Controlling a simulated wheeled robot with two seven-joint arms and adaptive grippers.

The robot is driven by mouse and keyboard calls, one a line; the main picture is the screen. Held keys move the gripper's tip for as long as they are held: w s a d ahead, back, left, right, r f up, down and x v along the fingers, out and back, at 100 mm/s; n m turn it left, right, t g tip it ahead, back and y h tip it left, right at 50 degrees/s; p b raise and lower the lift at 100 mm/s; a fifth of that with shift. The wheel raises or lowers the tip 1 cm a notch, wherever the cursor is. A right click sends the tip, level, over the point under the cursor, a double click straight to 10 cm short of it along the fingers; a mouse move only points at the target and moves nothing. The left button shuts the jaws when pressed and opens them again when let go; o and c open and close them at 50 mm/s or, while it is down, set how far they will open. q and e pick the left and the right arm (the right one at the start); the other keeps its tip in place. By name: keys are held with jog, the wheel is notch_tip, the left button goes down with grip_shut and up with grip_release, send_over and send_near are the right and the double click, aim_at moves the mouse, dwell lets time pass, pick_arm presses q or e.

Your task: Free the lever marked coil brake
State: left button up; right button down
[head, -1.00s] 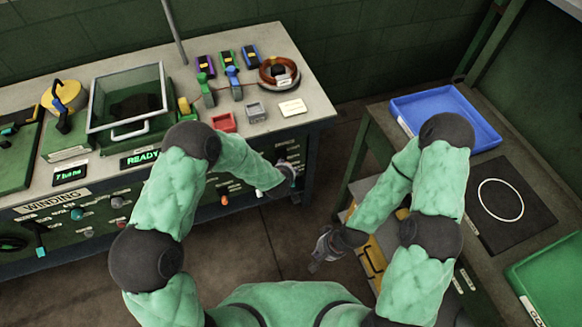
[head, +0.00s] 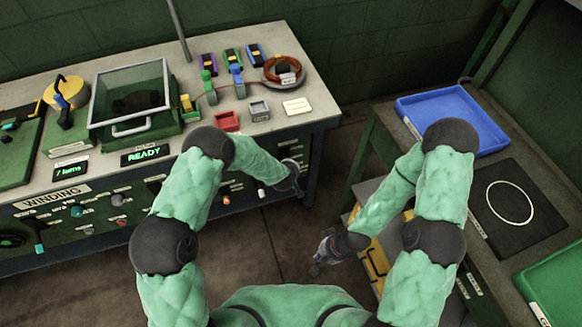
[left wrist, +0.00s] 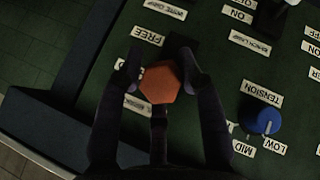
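My left gripper (head: 293,178) is at the right end of the winding bench's front panel in the head view. A label reading FREE (left wrist: 147,35) is above the knob. Another label (left wrist: 137,102) beside it is partly covered by a finger. I cannot read the words coil brake. My right gripper (head: 322,258) hangs low between the benches; its fingers are too small to judge.
A blue TENSION dial (left wrist: 262,118) is right of the knob, and a BACK LOCK label (left wrist: 250,42) is nearby. The bench top (head: 290,45) holds a copper coil (head: 283,70) and small bins. A blue tray (head: 455,118) is on the right bench.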

pick_arm(q)
grip_shut()
jog(key=shift+f, duration=0.1)
jog(key=shift+s, duration=0.1)
